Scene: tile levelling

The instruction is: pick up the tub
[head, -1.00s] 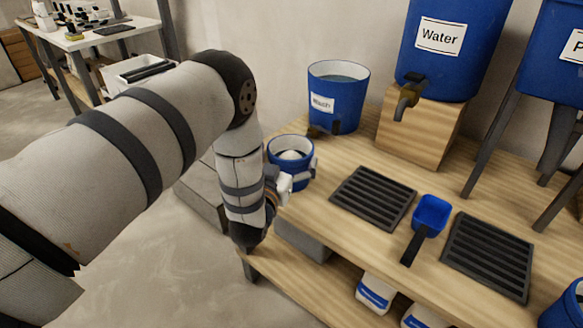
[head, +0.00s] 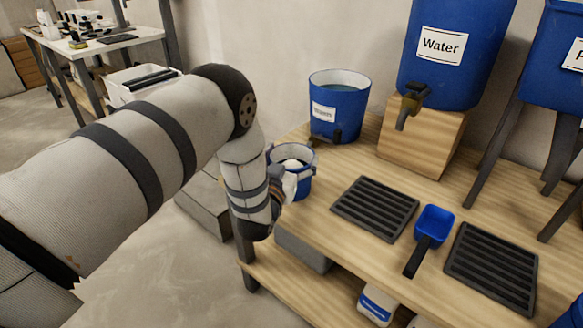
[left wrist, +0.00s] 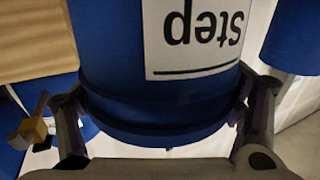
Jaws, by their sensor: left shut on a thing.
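The tub (head: 300,188) is a small blue round tub with whitish contents, at the left end of the wooden bench in the head view. My left gripper (head: 292,164) is shut on it, with fingers on opposite sides near its rim. In the left wrist view the tub (left wrist: 150,105) fills the middle, between the two fingers, and its white label reads "Step" upside down. The tub looks upright. I cannot tell whether its base touches the bench. My right gripper is not in view.
A blue bucket (head: 343,104) stands just behind the tub. A blue Water barrel (head: 441,75) with a tap sits on a wooden block (head: 420,137). Dark slotted mats (head: 374,208) and a blue scoop (head: 433,222) lie to the right on the bench (head: 345,247).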

